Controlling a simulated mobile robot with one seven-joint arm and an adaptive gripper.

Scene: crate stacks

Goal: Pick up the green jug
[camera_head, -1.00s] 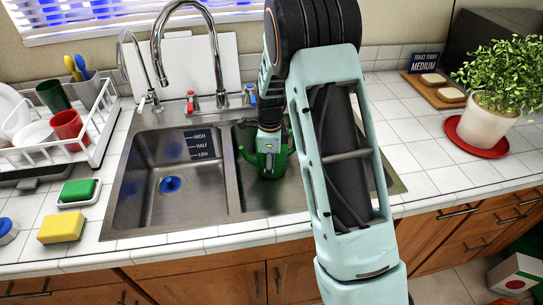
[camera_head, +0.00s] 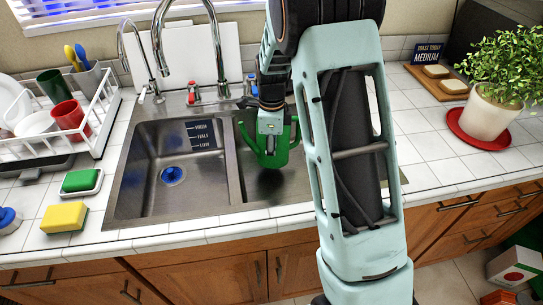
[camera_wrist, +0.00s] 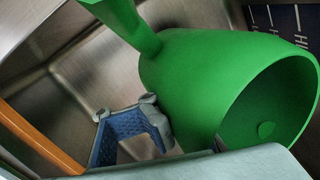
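The green jug (camera_head: 283,151) is in the right basin of the sink, partly hidden by my gripper (camera_head: 270,128). In the wrist view the jug (camera_wrist: 185,85) fills the right side, its open mouth facing the lower right and a green arm of it reaching to the upper left. One finger of my gripper, with a blue inner face, (camera_wrist: 135,132) lies against the jug's outer wall. The other finger is mostly hidden near the rim. The gripper looks shut on the jug's wall. The jug looks slightly raised from the basin floor, though its underside is hard to make out.
The sink's divider (camera_head: 233,175) and steel walls are close around the jug. The tall tap (camera_head: 158,50) stands behind. A dish rack (camera_head: 98,130) and sponges (camera_head: 63,217) lie left. A potted plant (camera_head: 490,115) and bread board (camera_head: 440,85) stand right.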

